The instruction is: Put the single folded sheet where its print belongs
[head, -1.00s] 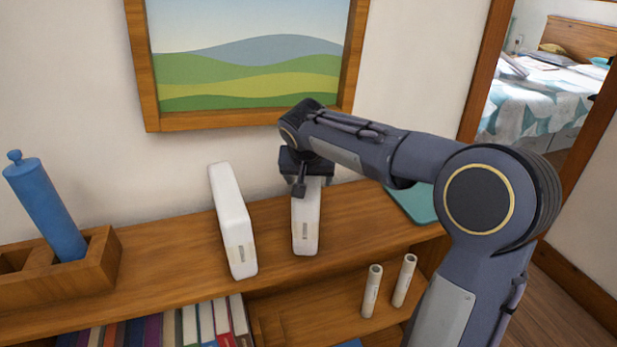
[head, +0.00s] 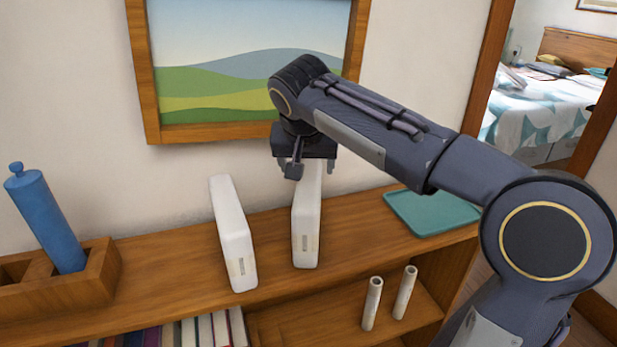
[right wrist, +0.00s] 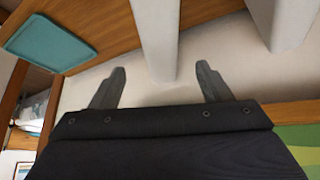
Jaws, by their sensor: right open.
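No folded sheet can be made out for certain in either view. Two white upright slabs with small labels stand on the shelf top, a left one (head: 233,235) and a right one (head: 307,230). My right gripper (head: 312,168) is open above the top of the right slab, pointing down. In the right wrist view its spread fingers (right wrist: 158,85) show with a white slab (right wrist: 156,35) beyond and between them, and nothing is gripped. A second white slab (right wrist: 282,20) is to the right there. My left gripper is not in view.
A blue cylinder (head: 45,220) stands in a wooden holder (head: 95,275) at left. A teal tray (head: 432,211) lies at the shelf's right end. Two pale tubes (head: 372,305) stand on the lower shelf. A framed landscape (head: 250,70) hangs behind. A bed (head: 545,115) shows at upper right.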

